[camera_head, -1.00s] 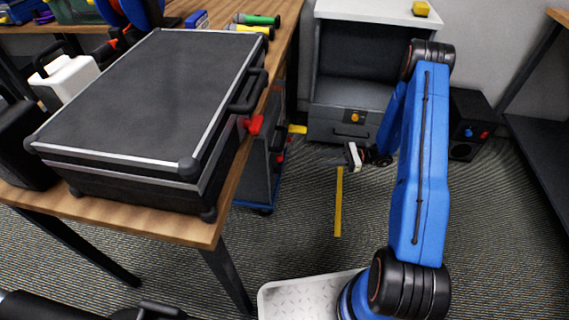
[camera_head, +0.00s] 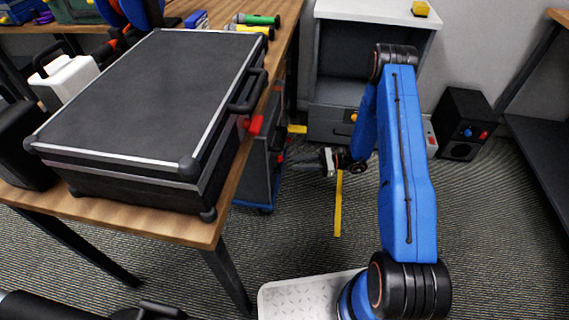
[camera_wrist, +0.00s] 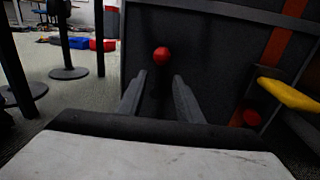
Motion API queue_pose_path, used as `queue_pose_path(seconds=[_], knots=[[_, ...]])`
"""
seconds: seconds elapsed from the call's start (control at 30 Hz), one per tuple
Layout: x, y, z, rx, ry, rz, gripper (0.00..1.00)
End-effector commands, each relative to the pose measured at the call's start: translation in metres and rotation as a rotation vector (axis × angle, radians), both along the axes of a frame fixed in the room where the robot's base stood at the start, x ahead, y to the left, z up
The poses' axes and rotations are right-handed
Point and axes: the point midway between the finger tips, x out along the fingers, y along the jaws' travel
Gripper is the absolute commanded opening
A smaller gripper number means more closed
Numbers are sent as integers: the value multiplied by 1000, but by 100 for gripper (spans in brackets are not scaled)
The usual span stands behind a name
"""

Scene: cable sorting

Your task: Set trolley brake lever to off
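The trolley (camera_head: 258,172), a dark grey and blue cabinet, stands on the floor partly under the wooden table. In the wrist view its dark panel (camera_wrist: 215,75) fills the middle. A round red knob (camera_wrist: 161,55) shows on that panel ahead of and between my fingertips; it may be the end of the brake lever, but its arm and setting cannot be made out. My gripper (camera_wrist: 160,80) is open and empty, its fingers pointing at the panel. In the head view my gripper (camera_head: 300,162) is just right of the trolley, and contact cannot be told.
A yellow part (camera_wrist: 290,95) and a second red knob (camera_wrist: 248,118) are at the right in the wrist view. A black case (camera_head: 150,95) lies on the table (camera_head: 215,225). A grey cabinet (camera_head: 330,122) stands behind my arm. Floor with yellow tape (camera_head: 338,205) is clear in front.

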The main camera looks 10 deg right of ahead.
Motion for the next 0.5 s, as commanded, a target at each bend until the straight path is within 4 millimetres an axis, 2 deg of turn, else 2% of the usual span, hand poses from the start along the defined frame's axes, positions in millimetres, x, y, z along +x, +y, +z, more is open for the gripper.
queue_pose_path(seconds=[0.2,0.5], knots=[[3,36,0,0,0,3,33],[7,60,0,0,-1,0,33]])
